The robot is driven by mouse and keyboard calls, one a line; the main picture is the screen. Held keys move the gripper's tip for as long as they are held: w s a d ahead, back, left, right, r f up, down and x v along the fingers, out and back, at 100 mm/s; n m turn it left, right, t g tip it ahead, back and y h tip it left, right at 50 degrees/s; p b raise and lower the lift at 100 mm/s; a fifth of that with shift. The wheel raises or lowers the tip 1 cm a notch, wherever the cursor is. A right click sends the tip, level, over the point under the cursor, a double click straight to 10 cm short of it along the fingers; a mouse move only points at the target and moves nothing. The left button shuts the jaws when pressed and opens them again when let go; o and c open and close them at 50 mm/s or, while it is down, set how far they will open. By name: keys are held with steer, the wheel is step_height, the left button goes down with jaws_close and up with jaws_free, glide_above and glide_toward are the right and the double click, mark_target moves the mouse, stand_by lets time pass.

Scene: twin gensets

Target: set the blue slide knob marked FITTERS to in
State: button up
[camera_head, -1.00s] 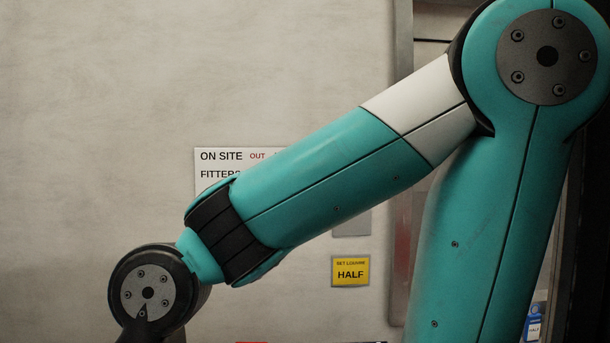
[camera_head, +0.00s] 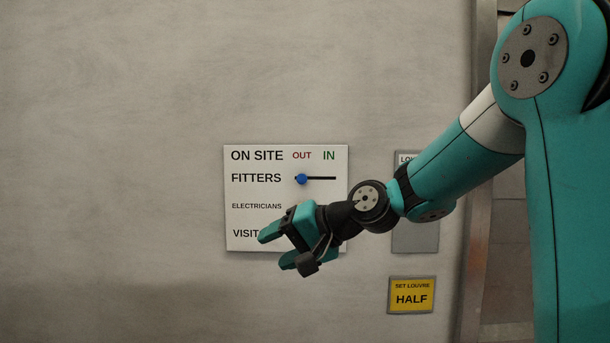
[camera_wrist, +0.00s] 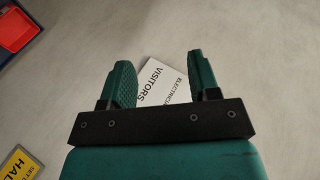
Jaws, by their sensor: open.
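The blue slide knob (camera_head: 302,179) sits at the left end of its dark slot, under the red OUT heading, in the FITTERS row of the white ON SITE board (camera_head: 240,193). The IN heading is to its right. My gripper (camera_head: 274,248) is open and empty, in front of the board's lower part, below and left of the knob in the head view. It covers parts of the ELECTRICIANS and VISITORS rows. In the wrist view my gripper (camera_wrist: 163,72) has its fingers apart, with the board (camera_wrist: 156,75) partly visible between them. The knob does not show there.
A yellow SET LOUVRE HALF sign (camera_head: 411,296) is at the lower right of the board. A grey louvre panel (camera_head: 415,236) is partly behind my arm. The wall left of the board is clear.

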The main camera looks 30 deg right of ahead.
steer(key=w+d+r+m+t+h, duration=0.1)
steer(key=w+d+r+m+t, duration=0.15)
steer(key=d, duration=0.45)
steer(key=w+d+r+m+t+h, duration=0.1)
steer(key=w+d+r+m+t, duration=0.2)
steer(key=d, duration=0.4)
steer(key=m+t+h+p, duration=0.1)
steer(key=m+t+h, duration=0.1)
steer(key=m, duration=0.2)
glide_toward(304, 180)
steer(key=p+x, duration=0.8)
steer(key=shift+w+a+r+p, duration=0.1)
steer(key=shift+w+r+p, duration=0.15)
steer(key=shift+w+p, duration=0.15)
steer(key=shift+w+a+f, duration=0.1)
steer(key=shift+w+f, duration=0.05)
steer(key=shift+w, duration=0.5)
jaws_close()
